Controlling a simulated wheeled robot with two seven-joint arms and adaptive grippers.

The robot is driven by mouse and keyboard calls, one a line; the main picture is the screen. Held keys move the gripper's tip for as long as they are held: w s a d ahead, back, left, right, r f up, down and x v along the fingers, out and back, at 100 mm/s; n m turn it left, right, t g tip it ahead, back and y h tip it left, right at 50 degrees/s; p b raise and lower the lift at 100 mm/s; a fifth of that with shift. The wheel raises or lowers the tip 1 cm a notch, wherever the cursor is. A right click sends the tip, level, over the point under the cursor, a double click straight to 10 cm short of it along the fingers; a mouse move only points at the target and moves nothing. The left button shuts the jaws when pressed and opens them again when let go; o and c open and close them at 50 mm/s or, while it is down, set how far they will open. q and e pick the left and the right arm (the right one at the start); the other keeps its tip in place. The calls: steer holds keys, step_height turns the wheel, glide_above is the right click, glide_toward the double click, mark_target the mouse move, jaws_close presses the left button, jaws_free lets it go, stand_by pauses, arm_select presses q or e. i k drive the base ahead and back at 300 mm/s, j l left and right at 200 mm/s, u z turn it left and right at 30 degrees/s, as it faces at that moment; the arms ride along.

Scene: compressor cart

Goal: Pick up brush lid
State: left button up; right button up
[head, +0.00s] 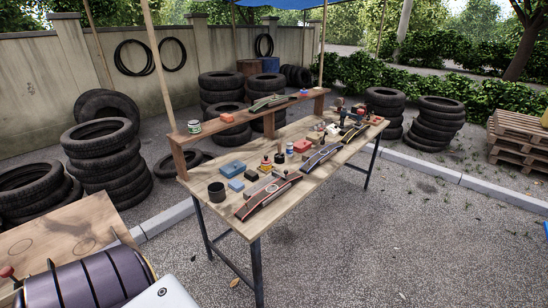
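I cannot pick out the brush lid with certainty; the items on the workbench (225,221) are small at this distance. A small upright dark piece (279,156) and a small piece with a reddish top (266,163) stand near the bench's middle, beside a small white-and-red can (289,149). A dark open-topped cup (217,192) stands at the bench's near left corner. A labelled can (194,127) stands on the raised shelf. Neither gripper is in view.
Blue boxes (232,168), curved long tools (268,198) and other small items crowd the bench. Tyre stacks (103,155) stand behind and left. A purple banded tank (88,280) with a wooden top is at lower left. Open gravel lies right of the bench.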

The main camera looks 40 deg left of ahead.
mark_target(266, 160)
steer(key=i+l+u, duration=0.15)
steer(key=i, duration=0.65)
steer(key=i+l+u, duration=0.15)
steer(key=i+u, duration=0.3)
steer(key=i+l+u, duration=0.3)
steer(key=i+u, duration=0.2)
steer(key=i+l+u, duration=0.7)
steer(key=l+u, duration=0.2)
steer(key=l, duration=0.2)
steer(key=i+l+u, duration=0.2)
steer(key=l+u, duration=0.3)
steer(key=l, duration=0.15)
